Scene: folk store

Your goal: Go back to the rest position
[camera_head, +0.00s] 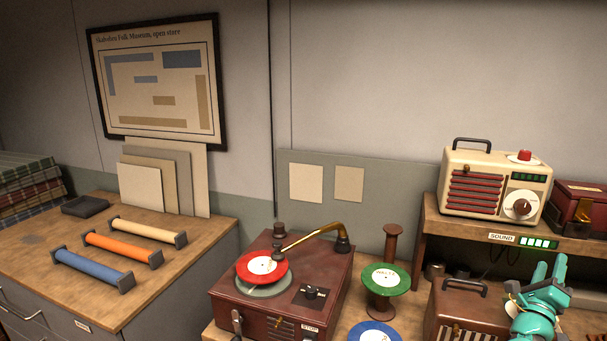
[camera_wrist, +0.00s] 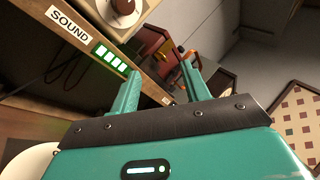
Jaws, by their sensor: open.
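My gripper (camera_head: 549,272) is teal and stands at the lower right of the head view, in front of the shelf and beside the brown case. In the wrist view its two fingers (camera_wrist: 160,88) are spread apart with nothing between them. The fingers point toward the shelf edge with the SOUND label and the lit green bars (camera_wrist: 111,58). A dark red box (camera_wrist: 150,42) shows beyond the fingertips.
A cream radio (camera_head: 496,182) stands on the shelf (camera_head: 450,223). A brown case (camera_head: 462,312) sits below it, close to my gripper. A record player (camera_head: 225,290) carries a red record (camera_head: 250,271). A green record (camera_head: 372,284) rests on a spindle; a blue record (camera_head: 360,331) lies nearer.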

